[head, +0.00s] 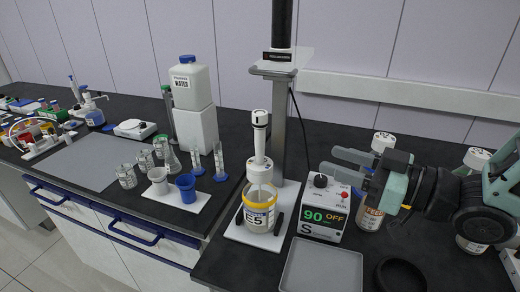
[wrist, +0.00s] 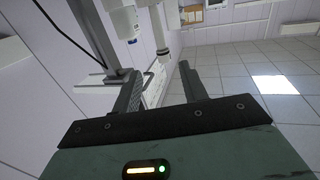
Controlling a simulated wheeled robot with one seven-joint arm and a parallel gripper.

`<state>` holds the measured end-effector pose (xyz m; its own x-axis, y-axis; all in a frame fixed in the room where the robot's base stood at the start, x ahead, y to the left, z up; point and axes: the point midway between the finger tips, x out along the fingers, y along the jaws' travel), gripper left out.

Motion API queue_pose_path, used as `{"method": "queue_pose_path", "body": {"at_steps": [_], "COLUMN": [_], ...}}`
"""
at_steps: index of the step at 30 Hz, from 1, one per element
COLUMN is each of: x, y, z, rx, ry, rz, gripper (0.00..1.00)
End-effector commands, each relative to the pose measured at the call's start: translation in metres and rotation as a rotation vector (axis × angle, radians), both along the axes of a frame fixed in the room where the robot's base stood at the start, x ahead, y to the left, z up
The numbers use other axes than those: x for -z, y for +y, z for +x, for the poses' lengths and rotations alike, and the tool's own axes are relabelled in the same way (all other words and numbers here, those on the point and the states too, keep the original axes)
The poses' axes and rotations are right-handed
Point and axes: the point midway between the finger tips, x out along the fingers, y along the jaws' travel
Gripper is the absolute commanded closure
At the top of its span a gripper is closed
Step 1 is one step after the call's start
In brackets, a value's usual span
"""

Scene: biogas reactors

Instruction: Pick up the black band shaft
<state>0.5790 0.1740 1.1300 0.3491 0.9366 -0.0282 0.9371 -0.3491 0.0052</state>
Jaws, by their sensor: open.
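The black band shaft (head: 259,142) is white with a dark band near its top. It stands upright in the yellow-rimmed jar marked E5 (head: 259,218), in front of a metal stand. My gripper (head: 338,163) is to the right of the shaft, pointing left, with a clear gap between them. Its two fingers are apart and empty. In the wrist view, the shaft (wrist: 156,66) shows beyond and between the open fingertips, its dark-banded end toward the gripper's side of the picture. The shaft's lower end is partly hidden inside the jar.
The stand's column (head: 279,120) rises just behind the shaft. A control box reading 90 OFF (head: 322,208) and a grey tray (head: 322,268) are at front right. White-capped jars (head: 382,143) stand near my gripper. A blue cup (head: 187,186) and a water bottle (head: 190,85) are left.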

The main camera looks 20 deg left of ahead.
Motion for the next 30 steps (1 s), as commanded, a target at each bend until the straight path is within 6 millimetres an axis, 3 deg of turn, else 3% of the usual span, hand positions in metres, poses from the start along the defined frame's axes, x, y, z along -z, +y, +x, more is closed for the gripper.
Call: {"method": "queue_pose_path", "body": {"at_steps": [5,19,30], "x": [-0.004,-0.006,-0.009], "y": [0.011,0.099,0.129], "z": [0.001,0.032,0.046], "rx": [-0.021,-0.020,-0.017], "ry": [-0.004,-0.004,-0.005], "rz": [0.030,0.029,0.029], "gripper": [0.57,0.57,0.57]}}
